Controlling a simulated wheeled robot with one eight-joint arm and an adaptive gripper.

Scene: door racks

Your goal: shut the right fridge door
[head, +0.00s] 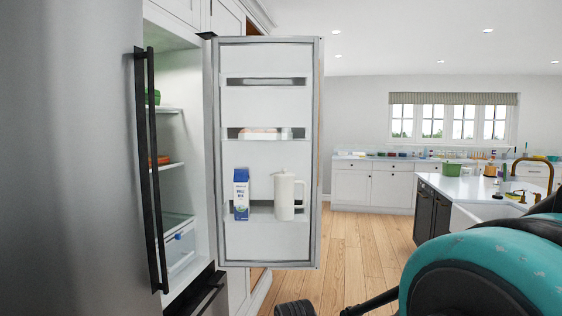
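The right fridge door (265,110) stands wide open, its inner side facing me. Its racks hold a blue and white milk carton (241,194), a white pitcher (285,196) and a few small items on the middle rack (259,134). The fridge interior (187,130) shows to the left of the door, with shelves and a clear drawer. The left fridge door (65,160) is at the far left with a long dark handle (148,170). My arm (485,270) fills the lower right. My gripper's fingers cannot be made out in this view.
A dark-handled drawer (203,297) sits below the fridge. Wooden floor (362,255) is clear to the right of the door. A kitchen island with a sink (480,213) stands at right, and white cabinets (375,186) line the far wall.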

